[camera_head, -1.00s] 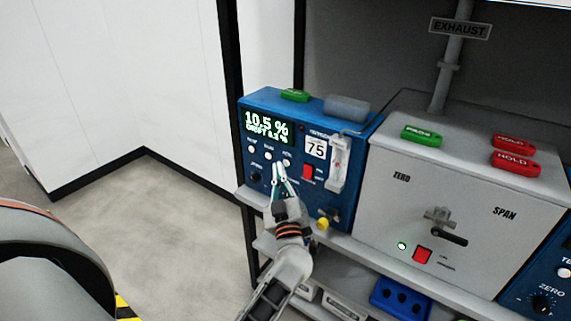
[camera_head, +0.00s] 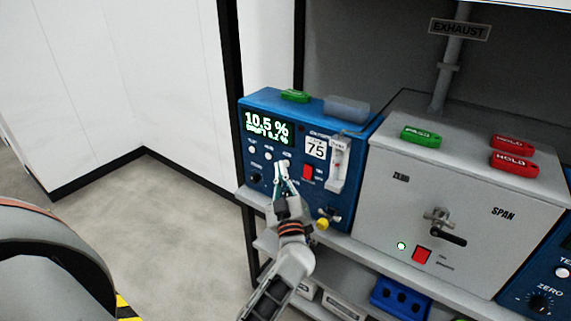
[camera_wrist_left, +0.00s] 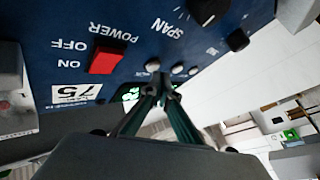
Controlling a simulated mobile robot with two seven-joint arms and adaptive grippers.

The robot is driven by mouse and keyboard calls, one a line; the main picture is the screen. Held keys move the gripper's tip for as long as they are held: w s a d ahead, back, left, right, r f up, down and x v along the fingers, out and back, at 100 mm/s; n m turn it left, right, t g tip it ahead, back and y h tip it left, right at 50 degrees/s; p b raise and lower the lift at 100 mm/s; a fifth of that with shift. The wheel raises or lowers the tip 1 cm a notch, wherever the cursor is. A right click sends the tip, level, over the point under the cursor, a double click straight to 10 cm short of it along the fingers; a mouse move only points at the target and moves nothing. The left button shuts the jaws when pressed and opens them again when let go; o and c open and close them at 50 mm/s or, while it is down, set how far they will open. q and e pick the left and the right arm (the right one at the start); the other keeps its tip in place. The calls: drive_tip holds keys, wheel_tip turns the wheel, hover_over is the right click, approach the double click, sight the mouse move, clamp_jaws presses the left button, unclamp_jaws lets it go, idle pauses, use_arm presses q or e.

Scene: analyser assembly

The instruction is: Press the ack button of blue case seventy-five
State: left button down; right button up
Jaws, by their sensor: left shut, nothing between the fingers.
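The blue case seventy-five (camera_head: 325,196) stands at the left end of the shelf, with a lit display (camera_head: 268,127) and a white "75" label (camera_head: 316,148). Three small pale buttons sit in a row under the display; their labels are too small to read surely. My left gripper (camera_head: 282,167) is shut and empty, its tips at the right-hand button of the row and partly covering it. In the left wrist view, where the panel is upside down, the tips (camera_wrist_left: 159,84) are close to the nearest button (camera_wrist_left: 153,65); contact cannot be told. My right gripper is not in view.
A red power switch (camera_head: 308,173) and a flow tube (camera_head: 338,163) sit right of the gripper. A grey ZERO/SPAN box (camera_head: 390,210) stands to the right. Green and red tags lie on top. Open floor (camera_head: 150,220) is at left.

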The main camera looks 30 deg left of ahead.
use_arm(q)
drive_tip(key=shift+w, duration=0.45)
idle(0.6)
drive_tip(key=shift+s+p, duration=0.7)
drive_tip(key=shift+s, duration=0.15)
drive_tip(key=s+p, duration=0.3)
drive_tip(key=s, duration=0.2)
drive_tip(key=shift+a, duration=0.2)
